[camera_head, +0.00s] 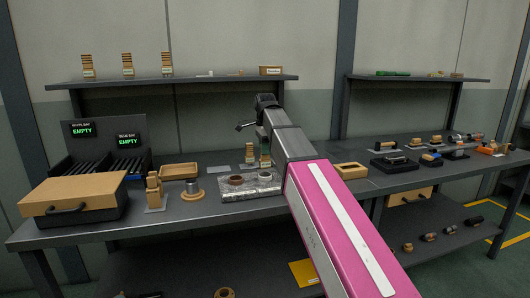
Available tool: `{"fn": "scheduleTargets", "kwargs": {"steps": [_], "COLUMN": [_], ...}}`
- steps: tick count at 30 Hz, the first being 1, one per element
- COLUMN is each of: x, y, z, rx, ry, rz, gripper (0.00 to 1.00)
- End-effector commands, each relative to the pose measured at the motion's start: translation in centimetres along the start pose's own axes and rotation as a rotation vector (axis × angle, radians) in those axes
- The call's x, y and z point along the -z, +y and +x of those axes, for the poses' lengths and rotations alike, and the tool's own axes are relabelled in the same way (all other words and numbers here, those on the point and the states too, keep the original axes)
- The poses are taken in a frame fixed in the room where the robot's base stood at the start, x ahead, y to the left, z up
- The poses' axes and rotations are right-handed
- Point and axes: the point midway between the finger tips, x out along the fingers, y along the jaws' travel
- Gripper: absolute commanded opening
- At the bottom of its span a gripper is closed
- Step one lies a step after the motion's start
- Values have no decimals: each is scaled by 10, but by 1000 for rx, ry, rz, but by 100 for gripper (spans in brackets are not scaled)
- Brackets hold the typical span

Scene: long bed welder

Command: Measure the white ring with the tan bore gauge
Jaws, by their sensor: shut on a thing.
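The white ring (264,176), pale grey in this light, lies on the right part of a mottled grey plate (240,194). A brown ring (235,180) lies to its left on the same plate. My gripper (263,143) points down just behind and above the plate and is small and dark, partly hidden by my arm. It is shut on a small tan, striped upright piece that looks like the tan bore gauge (266,156). The gauge is behind and above the white ring; I cannot tell whether they touch. A similar tan striped piece (249,154) stands just left.
At left are a tan-lidded box (85,193), two bays showing EMPTY (128,142), a tan tray (179,171) and a metal cylinder on a tan base (192,192). Several striped pieces (127,66) stand on the shelf. A tan frame (350,170) and tools crowd the right bench.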

Motion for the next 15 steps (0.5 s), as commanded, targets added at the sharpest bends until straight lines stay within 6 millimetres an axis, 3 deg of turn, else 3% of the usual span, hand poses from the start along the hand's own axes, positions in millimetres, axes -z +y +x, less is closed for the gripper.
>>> {"fn": "scheduleTargets", "kwargs": {"steps": [15], "x": [0], "y": [-1], "z": [-46], "rx": [0], "ry": [0], "rz": [0], "gripper": [0]}}
